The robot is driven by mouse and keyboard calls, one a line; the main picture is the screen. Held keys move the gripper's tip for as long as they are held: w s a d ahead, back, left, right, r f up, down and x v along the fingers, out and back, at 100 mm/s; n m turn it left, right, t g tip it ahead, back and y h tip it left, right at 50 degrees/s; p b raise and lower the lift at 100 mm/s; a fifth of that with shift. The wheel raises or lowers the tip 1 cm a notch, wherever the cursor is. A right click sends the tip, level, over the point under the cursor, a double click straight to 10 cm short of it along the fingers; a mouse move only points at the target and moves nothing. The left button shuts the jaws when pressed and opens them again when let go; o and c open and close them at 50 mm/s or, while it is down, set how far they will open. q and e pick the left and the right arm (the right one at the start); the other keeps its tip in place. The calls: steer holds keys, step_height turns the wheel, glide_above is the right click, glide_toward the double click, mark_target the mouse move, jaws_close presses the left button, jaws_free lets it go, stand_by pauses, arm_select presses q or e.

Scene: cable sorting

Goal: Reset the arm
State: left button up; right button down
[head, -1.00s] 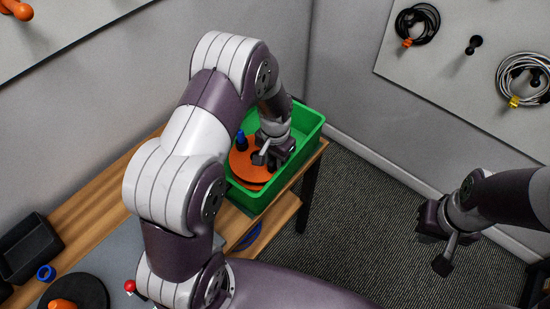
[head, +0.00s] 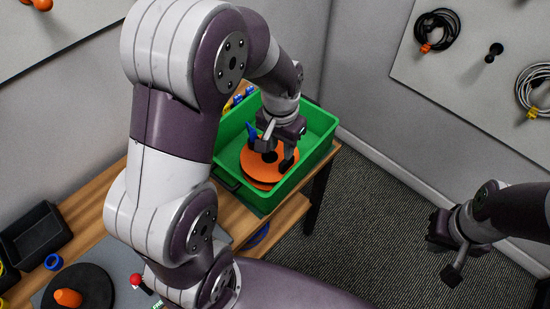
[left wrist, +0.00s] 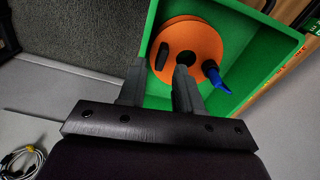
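My left gripper (head: 277,150) is over the green bin (head: 325,120), above the orange cable reel (head: 270,170) lying in it. In the left wrist view, the left gripper (left wrist: 160,70) has its two fingers spread with nothing between them. The orange reel (left wrist: 202,40) lies beyond the fingertips, with a dark hub and a blue plug (left wrist: 215,76) at its side. The green bin (left wrist: 262,35) surrounds it. My right gripper (head: 448,255) hangs in free space at the right, fingers apart and empty.
A wooden table (head: 90,210) carries a black tray (head: 35,240), a blue ring (head: 53,262) and a black disc (head: 85,290) with an orange piece. A pegboard (head: 470,80) holds coiled cables at right. The carpet between bin and right arm is clear.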

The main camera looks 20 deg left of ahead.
arm_select(q)
steer(key=s+n, duration=0.1)
steer(key=s, duration=0.8)
steer(key=shift+s+d+n+t, duration=0.15)
steer(key=shift+n+t, duration=0.25)
